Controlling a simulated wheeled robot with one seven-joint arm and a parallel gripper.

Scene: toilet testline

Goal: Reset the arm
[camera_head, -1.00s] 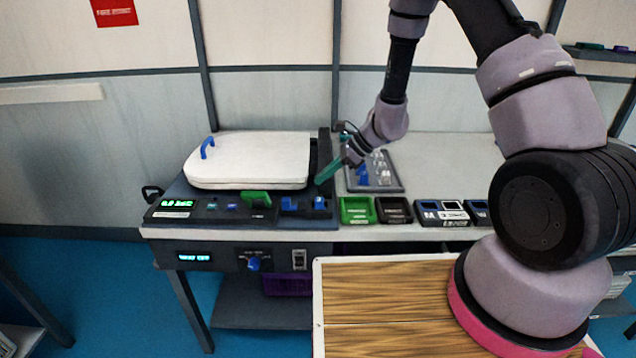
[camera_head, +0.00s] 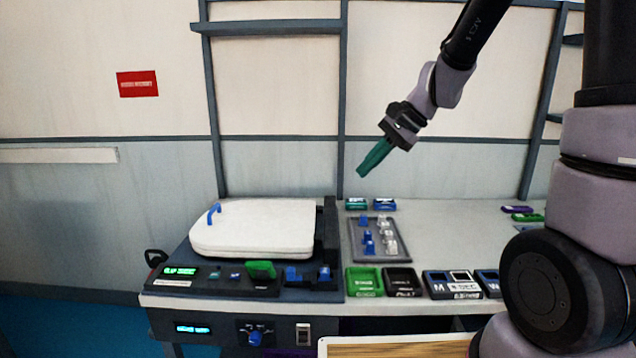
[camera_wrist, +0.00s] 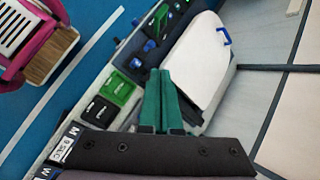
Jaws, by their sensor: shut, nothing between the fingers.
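My gripper (camera_head: 373,160) has green fingers and hangs in the air above the back of the bench, in front of the wall. Its fingers are together with nothing between them, pointing down and to the left. In the wrist view the green fingers (camera_wrist: 160,88) lie side by side over the bench. My arm comes down from the upper right in the head view. The gripper touches nothing.
A white toilet lid (camera_head: 255,228) with a blue handle lies on the dark test unit (camera_head: 215,281). A grey tray (camera_head: 356,239) holds blue and white parts. Shelves (camera_head: 275,27) are on the wall.

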